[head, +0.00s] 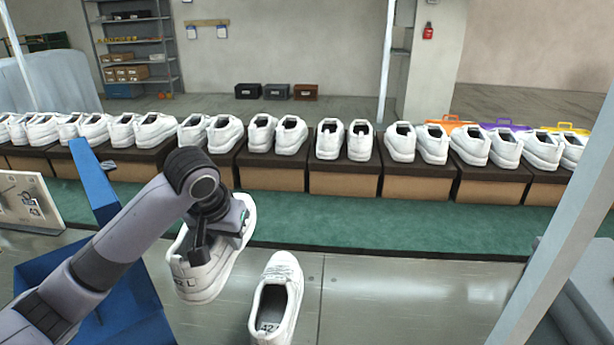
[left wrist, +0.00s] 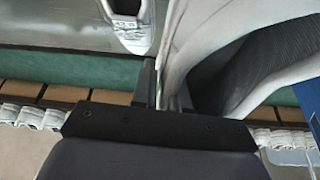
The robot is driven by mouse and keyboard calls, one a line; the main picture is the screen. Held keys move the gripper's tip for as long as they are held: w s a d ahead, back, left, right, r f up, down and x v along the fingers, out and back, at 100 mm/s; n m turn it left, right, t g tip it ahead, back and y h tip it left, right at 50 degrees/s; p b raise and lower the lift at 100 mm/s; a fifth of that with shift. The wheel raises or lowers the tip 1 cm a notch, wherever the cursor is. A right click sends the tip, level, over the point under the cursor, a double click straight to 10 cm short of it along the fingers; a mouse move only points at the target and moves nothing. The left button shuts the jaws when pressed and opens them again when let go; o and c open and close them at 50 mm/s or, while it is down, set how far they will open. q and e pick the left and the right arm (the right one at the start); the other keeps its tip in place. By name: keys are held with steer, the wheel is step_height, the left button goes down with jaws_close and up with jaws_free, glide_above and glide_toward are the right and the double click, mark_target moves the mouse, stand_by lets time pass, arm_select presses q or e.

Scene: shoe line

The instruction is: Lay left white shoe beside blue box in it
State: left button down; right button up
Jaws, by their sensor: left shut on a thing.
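My left gripper (head: 212,228) is shut on a white shoe (head: 206,278) with lettering on its heel, which looks like an L. The shoe hangs heel toward me over the metal table, just right of the blue box; it fills the right of the left wrist view (left wrist: 232,35). A second white shoe (head: 290,305), marked 42 inside, lies on the table to its right and also shows in the wrist view (left wrist: 126,35). The open blue box (head: 130,318) is at the lower left, its raised blue panel (head: 94,182) behind; my arm hides much of its inside. My right gripper is not seen.
Behind the metal table (head: 400,305), a green strip (head: 400,222) runs before a row of brown boxes (head: 417,188) bearing white shoes. A sign board (head: 27,205) stands at left. A pale post (head: 560,230) crosses the right side. The table right of the loose shoe is clear.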

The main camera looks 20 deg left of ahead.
arm_select(q)
steer(key=s+d+f+m+h, duration=0.1)
steer(key=s+d, duration=0.1)
steer(key=d, duration=0.4)
steer(key=s+d+f+m, duration=0.1)
steer(key=s+d+m, duration=0.15)
steer(key=d, duration=0.45)
steer(key=w+a+r+n, duration=0.1)
steer(key=a, duration=0.4)
steer(key=w+a+r+n, duration=0.1)
steer(key=w+a, duration=0.1)
steer(key=a, duration=0.4)
steer(key=w+a+r+n+y, duration=0.1)
steer(key=w+a+n, duration=0.1)
steer(key=a, duration=0.3)
steer(key=shift+w+a, duration=0.15)
steer(key=shift+a, duration=0.1)
step_height(320, 180, down, 20)
steer(key=shift+d+r, duration=0.1)
steer(key=shift+r, duration=0.1)
steer(key=shift+f, duration=0.15)
steer(key=c, duration=1.1)
jaws_free()
